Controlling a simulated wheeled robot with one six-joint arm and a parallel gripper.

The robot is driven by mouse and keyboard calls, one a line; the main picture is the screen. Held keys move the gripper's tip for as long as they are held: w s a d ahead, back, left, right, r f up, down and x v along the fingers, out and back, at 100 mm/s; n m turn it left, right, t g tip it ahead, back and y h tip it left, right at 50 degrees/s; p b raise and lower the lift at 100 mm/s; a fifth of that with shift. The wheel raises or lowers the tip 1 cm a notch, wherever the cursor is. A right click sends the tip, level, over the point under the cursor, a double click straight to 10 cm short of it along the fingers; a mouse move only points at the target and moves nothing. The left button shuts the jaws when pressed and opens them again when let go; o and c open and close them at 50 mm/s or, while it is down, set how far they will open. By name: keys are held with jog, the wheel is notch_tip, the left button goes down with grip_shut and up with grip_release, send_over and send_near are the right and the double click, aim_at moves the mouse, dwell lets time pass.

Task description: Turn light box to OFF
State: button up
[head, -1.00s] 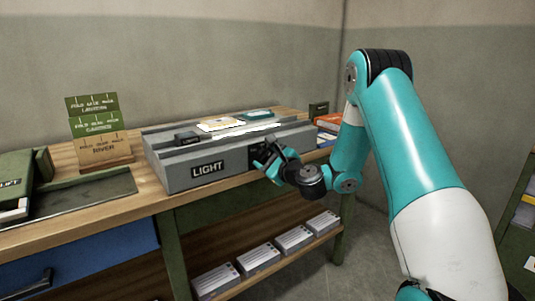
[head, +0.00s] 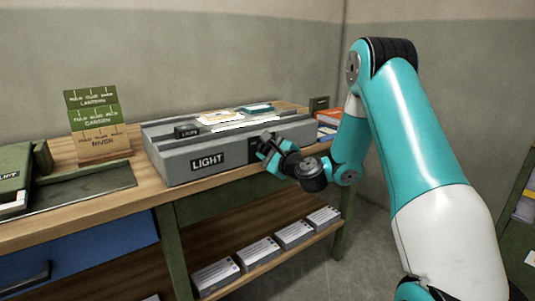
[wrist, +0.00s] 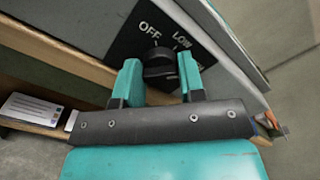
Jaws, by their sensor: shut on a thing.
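The grey light box (head: 180,174), labelled LIGHT, sits on the wooden bench. In the wrist view its front carries a black plate (wrist: 128,42) with the words OFF and LOW, and a third word mostly hidden. A round black knob (wrist: 158,58) is on that plate. My gripper (wrist: 160,76) is at the knob, its two teal fingers on either side of it and shut on it. In the head view my gripper (head: 264,146) is at the box's front right part and covers most of the plate. The top of the box has a bright white strip.
Cards (head: 222,118) and a small black block (head: 187,131) lie on the box. A card stand (head: 103,140) and green books (head: 16,178) are to the left. Books (head: 328,122) lie right of the box. A shelf below holds several white-labelled boxes (head: 258,254).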

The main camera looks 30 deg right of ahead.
jog(key=n+b, duration=0.2)
jog(key=n, duration=0.2)
jog(key=shift+f+b, duration=0.25)
jog(key=shift+b, duration=0.15)
jog(key=n+b, duration=0.3)
jog(key=n, duration=0.2)
jog(key=shift+f, duration=0.1)
jog(key=n+b, duration=0.8)
jog(key=n, duration=0.1)
jog(key=o, duration=0.9)
